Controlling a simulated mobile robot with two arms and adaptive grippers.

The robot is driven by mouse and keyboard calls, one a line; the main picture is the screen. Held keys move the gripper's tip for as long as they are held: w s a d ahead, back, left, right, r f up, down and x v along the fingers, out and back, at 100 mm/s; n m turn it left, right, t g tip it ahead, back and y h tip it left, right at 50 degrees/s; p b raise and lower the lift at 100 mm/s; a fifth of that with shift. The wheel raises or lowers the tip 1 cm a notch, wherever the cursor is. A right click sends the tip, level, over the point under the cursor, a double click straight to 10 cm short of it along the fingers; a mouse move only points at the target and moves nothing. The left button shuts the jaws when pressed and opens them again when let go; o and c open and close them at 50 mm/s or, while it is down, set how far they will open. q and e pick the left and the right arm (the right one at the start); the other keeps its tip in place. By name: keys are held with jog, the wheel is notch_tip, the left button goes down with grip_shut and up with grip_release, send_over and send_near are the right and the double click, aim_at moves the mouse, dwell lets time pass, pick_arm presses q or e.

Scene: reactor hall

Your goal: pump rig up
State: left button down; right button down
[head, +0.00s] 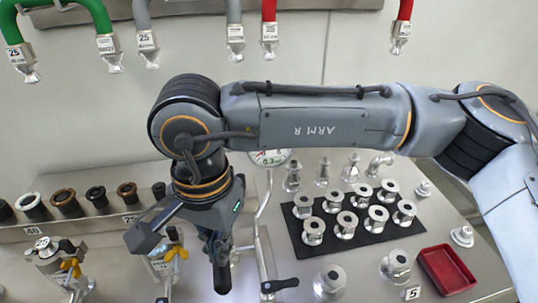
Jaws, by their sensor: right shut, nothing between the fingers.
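My right gripper (221,278) points down over the bench in the middle, its dark fingers shut and empty. Behind it a metal post carries a round gauge (268,157), partly hidden by my arm. A black-handled lever (279,286) sits low on the pipework just right of the gripper. Two metal ports with yellow wing clamps stand to the left, one at the far left (70,266) and one (173,254) close beside the gripper. Hoses with metal end fittings hang at the top: green (99,14), grey (142,14) and red (269,10). My left gripper is not in view.
A black mat (349,247) holds several metal fittings in two rows. A red tray (424,252) lies at the right, near a "5" tag (412,293). A metal rack (100,231) at the left holds several black, white and brown rings. Loose fittings stand around the mat.

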aim_at(222, 270)
jog(key=shift+r, duration=0.5)
jog(key=shift+f, duration=0.1)
dwell(0.3)
notch_tip(222, 270, down, 6)
jog(key=b, duration=0.6)
jog(key=shift+s+f, duration=0.1)
jog(key=shift+f, duration=0.15)
notch_tip(222, 270, up, 6)
jog(key=p, duration=0.3)
jog(key=shift+r+p, duration=0.35)
jog(key=shift+r+p, duration=1.7)
jog(key=shift+r, duration=1.35)
